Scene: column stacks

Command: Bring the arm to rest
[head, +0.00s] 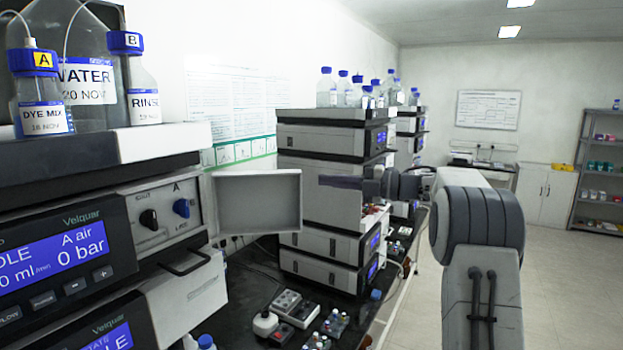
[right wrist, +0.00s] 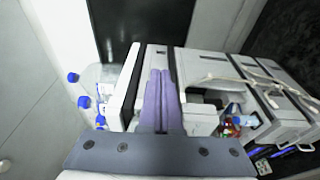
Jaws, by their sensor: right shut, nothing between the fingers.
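My right arm (head: 478,230) rises at the right of the head view and bends toward the instruments. My right gripper (head: 324,181) points left, its fingertips near the edge of the open grey door (head: 258,203) of the near stack. I cannot tell whether it touches the door. In the right wrist view the two purple fingers (right wrist: 161,75) lie together with nothing between them. My left gripper is in neither view.
The near instrument stack (head: 60,245) fills the left, with bottles on top. Another stack (head: 330,140) with blue-capped bottles stands behind the gripper. Vial racks and small boxes (head: 292,308) lie on the dark bench. The floor (head: 575,260) at right is clear.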

